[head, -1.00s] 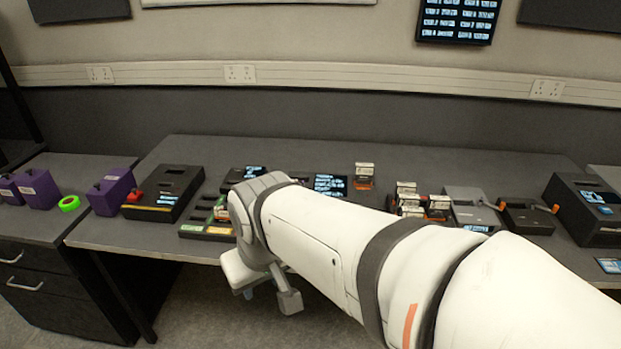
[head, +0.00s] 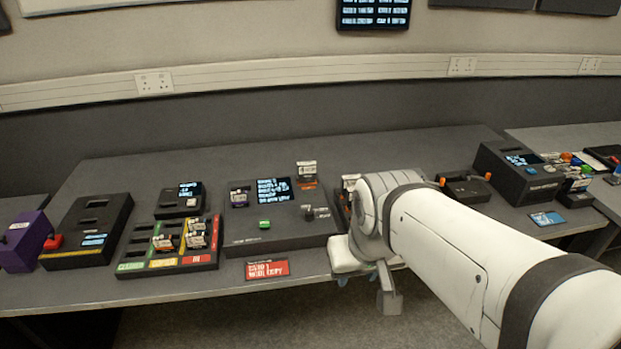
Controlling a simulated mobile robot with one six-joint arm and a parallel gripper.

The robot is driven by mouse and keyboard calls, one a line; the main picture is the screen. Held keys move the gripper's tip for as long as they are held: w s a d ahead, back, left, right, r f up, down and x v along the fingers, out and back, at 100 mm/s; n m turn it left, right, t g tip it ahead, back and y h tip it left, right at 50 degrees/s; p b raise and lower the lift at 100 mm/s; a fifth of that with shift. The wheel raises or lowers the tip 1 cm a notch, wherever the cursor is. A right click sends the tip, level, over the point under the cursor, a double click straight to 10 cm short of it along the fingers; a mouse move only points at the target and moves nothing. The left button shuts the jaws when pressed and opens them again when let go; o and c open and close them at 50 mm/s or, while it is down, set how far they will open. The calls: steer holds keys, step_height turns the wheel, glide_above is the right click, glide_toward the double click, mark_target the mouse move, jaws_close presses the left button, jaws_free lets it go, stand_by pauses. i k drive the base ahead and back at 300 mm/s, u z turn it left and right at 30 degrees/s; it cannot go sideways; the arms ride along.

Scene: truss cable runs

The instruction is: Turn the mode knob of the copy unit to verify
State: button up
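The copy unit appears to be the dark, flat unit (head: 243,230) at the middle of the bench, with a lit screen (head: 274,191) and a green button (head: 264,224). A small dark knob-like part with a pale mark (head: 316,212) sits at its right side; its setting is too small to read. My gripper (head: 366,286) hangs at the bench's front edge, right of the unit and apart from it. My wrist partly hides it, and its opening does not show clearly.
A red card (head: 267,269) lies in front of the unit. Left are a tray with coloured sections (head: 137,267), a small screen unit (head: 180,200) and a black box (head: 84,226). Right are an orange-tabbed device (head: 462,188) and a larger black unit (head: 510,174). My arm hides things between.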

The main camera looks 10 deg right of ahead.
mark_target(309, 216)
steer(key=u, duration=0.05)
steer(key=i, duration=1)
steer(key=z, duration=0.05)
steer(key=k, duration=0.15)
steer(key=z, duration=0.05)
